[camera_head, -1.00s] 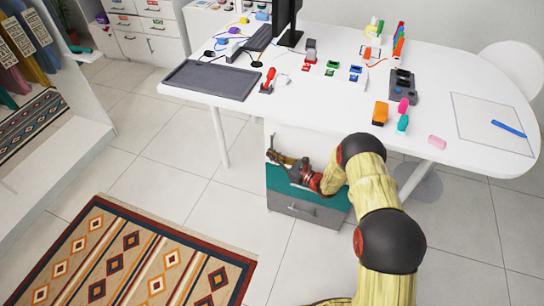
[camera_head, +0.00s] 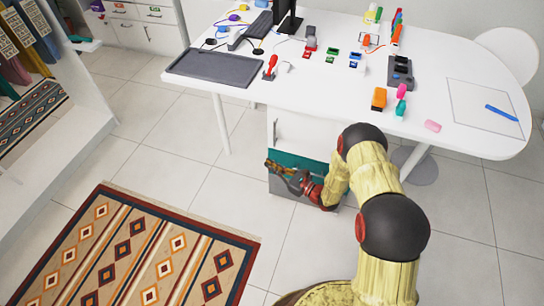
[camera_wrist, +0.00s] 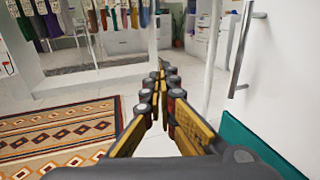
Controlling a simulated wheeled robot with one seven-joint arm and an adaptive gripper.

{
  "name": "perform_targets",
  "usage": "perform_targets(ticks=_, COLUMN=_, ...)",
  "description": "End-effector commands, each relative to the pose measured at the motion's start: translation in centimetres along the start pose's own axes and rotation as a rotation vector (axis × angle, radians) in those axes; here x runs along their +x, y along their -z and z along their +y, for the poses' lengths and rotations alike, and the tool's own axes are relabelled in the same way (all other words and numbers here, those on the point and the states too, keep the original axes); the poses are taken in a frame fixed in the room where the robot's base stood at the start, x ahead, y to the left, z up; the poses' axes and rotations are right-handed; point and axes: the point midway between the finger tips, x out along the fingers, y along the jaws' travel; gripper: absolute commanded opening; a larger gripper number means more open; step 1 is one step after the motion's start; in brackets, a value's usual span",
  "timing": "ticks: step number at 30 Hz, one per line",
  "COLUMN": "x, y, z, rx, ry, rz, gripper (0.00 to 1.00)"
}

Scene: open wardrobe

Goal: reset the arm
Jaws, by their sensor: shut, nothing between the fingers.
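My gripper (camera_head: 276,168) is in front of the small white cabinet under the desk, pointing left in the head view. In the wrist view my gripper (camera_wrist: 160,68) shows its two yellow fingers closed together with nothing between them. The cabinet (camera_head: 300,135) has a white front with a handle and a teal surface (camera_head: 318,160) lower down. Its handle (camera_wrist: 243,45) and the teal surface (camera_wrist: 250,140) are close on the right in the wrist view. My arm hides part of the cabinet.
The white desk (camera_head: 310,85) stands above and behind, with a dark mat (camera_head: 214,67), stamps and a keyboard on it. A patterned rug (camera_head: 130,250) lies at lower left. The open wardrobe with hanging clothes (camera_head: 35,50) is at far left. Tiled floor between is free.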

Motion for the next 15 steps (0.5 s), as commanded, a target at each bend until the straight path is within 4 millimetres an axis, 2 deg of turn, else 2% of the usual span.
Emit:
perform_targets(ticks=11, x=-0.3, y=0.5, z=0.6, rx=-0.003, ry=-0.001, rz=0.015, gripper=0.0)
perform_targets(ticks=13, x=-0.4, y=1.3, z=1.8, rx=-0.006, ry=-0.044, rz=0.044, gripper=0.0)
perform_targets(ticks=15, x=-1.0, y=2.4, z=4.2, rx=0.0, ry=-0.111, rz=0.084, gripper=0.0)
